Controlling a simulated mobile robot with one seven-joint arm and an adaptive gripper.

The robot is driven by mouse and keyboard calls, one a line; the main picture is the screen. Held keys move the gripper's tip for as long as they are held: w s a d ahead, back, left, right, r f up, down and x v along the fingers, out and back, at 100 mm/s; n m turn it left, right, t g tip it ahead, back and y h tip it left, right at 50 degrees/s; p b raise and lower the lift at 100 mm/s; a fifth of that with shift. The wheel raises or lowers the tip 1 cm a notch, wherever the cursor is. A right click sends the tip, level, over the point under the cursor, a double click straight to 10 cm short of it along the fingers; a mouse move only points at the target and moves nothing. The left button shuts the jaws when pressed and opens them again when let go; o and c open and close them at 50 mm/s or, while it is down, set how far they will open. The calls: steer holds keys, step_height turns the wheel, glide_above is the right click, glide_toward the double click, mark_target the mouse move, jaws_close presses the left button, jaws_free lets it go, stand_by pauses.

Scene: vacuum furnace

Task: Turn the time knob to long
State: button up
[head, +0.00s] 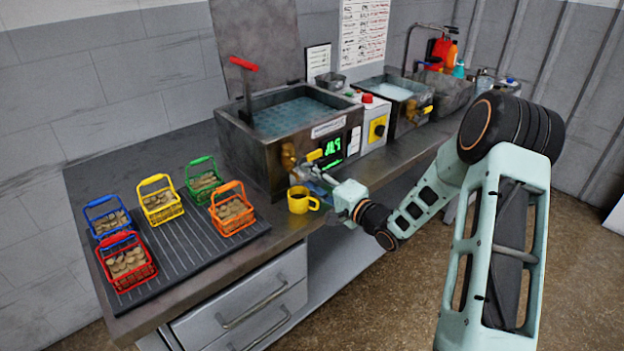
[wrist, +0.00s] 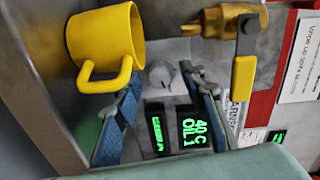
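Nothing shows between the pads, and I cannot tell whether the fingertips reach the knob's depth. In the head view my gripper (head: 322,182) is low in front of the panel, where the knob cannot be made out. A green display (wrist: 195,130) reads "40 C OIL 1", with a smaller one beside it.
A yellow mug (wrist: 105,40) stands close to my gripper on the counter. A brass valve with a yellow lever (wrist: 244,75) juts from the panel at the other side. A control box with red and yellow controls (head: 376,128) is further right. Several coin-filled baskets (head: 160,203) stand left.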

steer(key=v, duration=1.2)
